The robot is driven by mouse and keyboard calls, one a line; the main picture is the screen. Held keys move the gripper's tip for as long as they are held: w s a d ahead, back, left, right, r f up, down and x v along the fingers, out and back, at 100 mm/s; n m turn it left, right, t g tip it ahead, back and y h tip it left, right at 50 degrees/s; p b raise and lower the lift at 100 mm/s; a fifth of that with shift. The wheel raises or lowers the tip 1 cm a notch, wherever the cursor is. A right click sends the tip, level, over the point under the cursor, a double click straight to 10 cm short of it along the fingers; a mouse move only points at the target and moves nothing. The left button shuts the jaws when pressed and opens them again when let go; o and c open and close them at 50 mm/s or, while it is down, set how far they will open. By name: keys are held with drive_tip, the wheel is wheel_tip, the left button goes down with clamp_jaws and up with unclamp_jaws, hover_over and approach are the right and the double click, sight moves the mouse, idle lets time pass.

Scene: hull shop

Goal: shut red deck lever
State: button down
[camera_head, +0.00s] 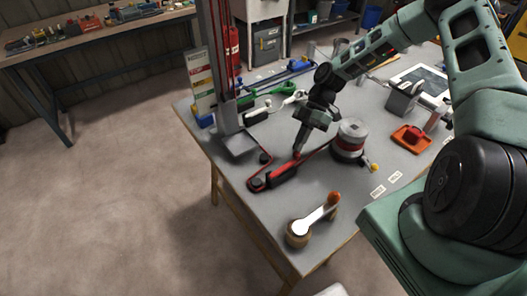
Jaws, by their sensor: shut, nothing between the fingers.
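The red deck lever (287,168) is on a small dark clutch body on the grey table, left of the middle. It lies low and slanted along the body, its far end close to my fingertips. I cannot tell whether it is fully down. My gripper (298,153) is shut and empty, pointing down at the lever's far end. Whether it touches the lever is too small to tell. A red line (250,171) loops around dark blocks beside the clutch and runs to the winch (351,137) on the right.
A mast (218,60) stands at the table's left edge. An orange tray (411,138) is at right. Bare table lies between clutch and handle.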

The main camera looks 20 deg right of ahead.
drive_tip(key=shift+d+f+b, duration=0.45)
drive_tip(key=shift+f+b, duration=0.15)
drive_tip(key=shift+f, duration=0.25)
drive_tip(key=shift+a, duration=0.15)
